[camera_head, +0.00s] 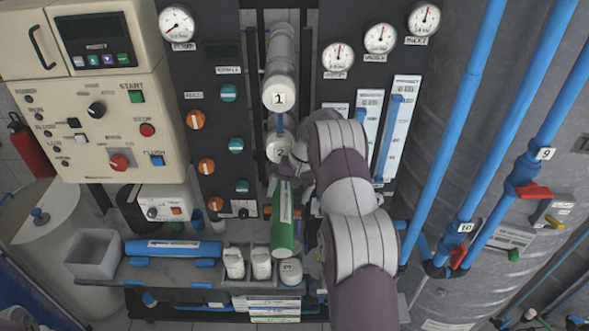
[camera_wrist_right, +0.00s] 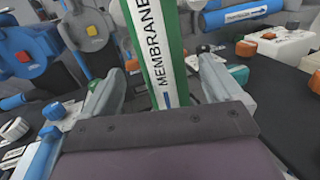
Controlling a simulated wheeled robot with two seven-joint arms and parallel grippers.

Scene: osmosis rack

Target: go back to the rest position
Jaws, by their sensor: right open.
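A green membrane cartridge (camera_head: 284,236) with a white label stands upright or tilted in front of the rack, just above the shelf bins. My right gripper (camera_head: 288,176) is at its upper end, with my arm coming in from the right. In the right wrist view the membrane (camera_wrist_right: 158,50) runs up between the two spread fingers of the right gripper (camera_wrist_right: 160,90). The fingers look open, with gaps beside the membrane. I cannot tell whether its lower end is supported. My left gripper is not in view.
Grey vessel 1 (camera_head: 280,92) and vessel 2 (camera_head: 280,150) are close behind the right gripper. The shelf holds a blue cartridge (camera_head: 173,249), a grey bin (camera_head: 95,254) and white canisters (camera_head: 234,263). Blue pipes (camera_head: 452,130) and a large tank (camera_head: 440,200) stand right.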

